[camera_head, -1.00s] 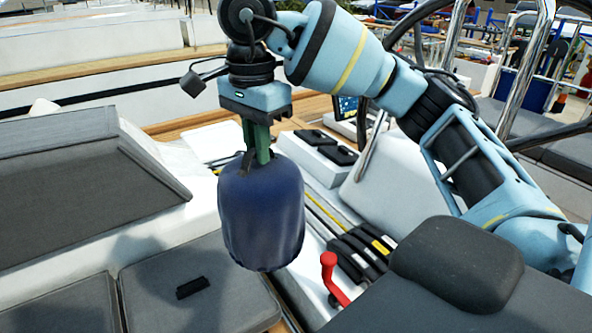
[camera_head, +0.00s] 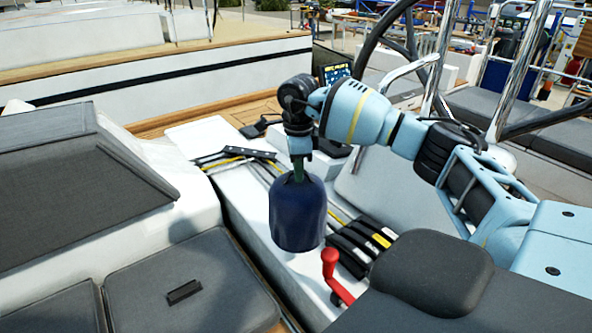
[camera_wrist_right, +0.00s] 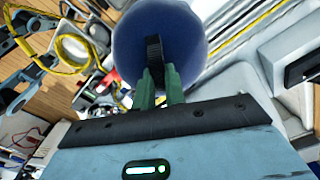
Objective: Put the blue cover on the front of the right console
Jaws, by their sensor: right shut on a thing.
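The blue cover (camera_head: 298,214) hangs upright from my right gripper (camera_head: 298,172) in the head view, above the white console top (camera_head: 262,205). The right gripper is shut on the strap at the cover's top. In the right wrist view the green fingers (camera_wrist_right: 159,85) pinch the dark strap, and the round blue cover (camera_wrist_right: 185,35) shows beyond them. The cover hides part of the console under it, so I cannot tell how high it hangs. My left gripper is not in view.
A red-handled lever (camera_head: 332,272) stands just right of the cover. Black clutches (camera_head: 362,243) lie behind it. A yellow rope (camera_head: 232,160) runs along the console. Grey seat cushions (camera_head: 190,285) are at the left front, and a steering wheel (camera_head: 385,30) is behind.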

